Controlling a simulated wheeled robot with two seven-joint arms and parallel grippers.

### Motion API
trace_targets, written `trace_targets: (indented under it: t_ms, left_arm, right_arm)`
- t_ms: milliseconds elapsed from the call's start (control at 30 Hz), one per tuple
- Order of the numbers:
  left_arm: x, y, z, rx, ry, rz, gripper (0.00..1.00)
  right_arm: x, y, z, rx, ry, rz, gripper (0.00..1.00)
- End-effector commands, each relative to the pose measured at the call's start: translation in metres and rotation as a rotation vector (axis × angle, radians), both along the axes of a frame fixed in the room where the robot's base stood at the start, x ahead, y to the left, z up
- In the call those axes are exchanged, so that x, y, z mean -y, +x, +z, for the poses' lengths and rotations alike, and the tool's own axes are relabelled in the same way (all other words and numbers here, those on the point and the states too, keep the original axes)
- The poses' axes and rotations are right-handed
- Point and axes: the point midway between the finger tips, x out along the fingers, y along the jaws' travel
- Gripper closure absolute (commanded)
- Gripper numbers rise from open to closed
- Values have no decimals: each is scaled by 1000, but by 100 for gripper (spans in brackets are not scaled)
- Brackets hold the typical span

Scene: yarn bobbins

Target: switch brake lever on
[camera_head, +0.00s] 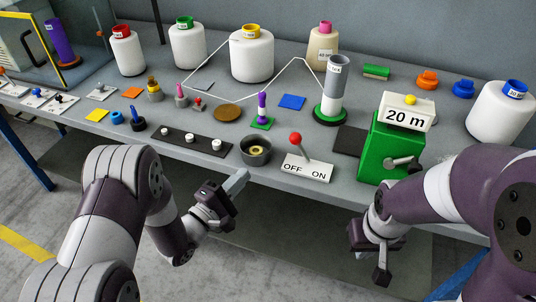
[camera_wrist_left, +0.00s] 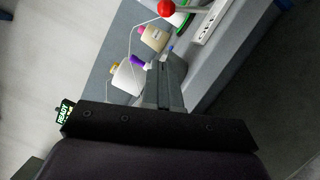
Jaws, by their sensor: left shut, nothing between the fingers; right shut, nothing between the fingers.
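The brake lever has a red ball knob (camera_head: 295,138) on a thin stem, rising from a white base plate (camera_head: 307,168) marked OFF and ON at the table's front edge. The stem leans to the left, toward the OFF side. The red knob also shows at the top of the left wrist view (camera_wrist_left: 166,8). My left gripper (camera_head: 241,178) is shut and empty, in front of the table edge, to the left of and below the lever, apart from it. Its shut fingers (camera_wrist_left: 168,62) show in the left wrist view. My right gripper (camera_head: 380,278) is shut and empty, low in front of the table.
A dark round cup (camera_head: 256,150) stands just left of the lever plate. A green box with a crank and a 20 m sign (camera_head: 391,145) stands right of it. White yarn bobbins (camera_head: 251,54) and small coloured parts fill the table behind.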

Motion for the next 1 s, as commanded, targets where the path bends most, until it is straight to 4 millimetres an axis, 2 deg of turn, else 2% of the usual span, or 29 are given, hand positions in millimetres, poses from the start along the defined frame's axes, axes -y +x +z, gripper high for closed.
trace_targets:
  t_ms: [500,700,1000]
  left_arm:
    - [61,80,12,2,1,-3,100]
    - [86,83,21,0,1,-2,100]
    - [92,85,23,-1,1,1,100]
  right_arm:
    - [0,0,-2,0,0,0,100]
    - [0,0,0,0,0,0,100]
    - [0,0,0,0,0,0,100]
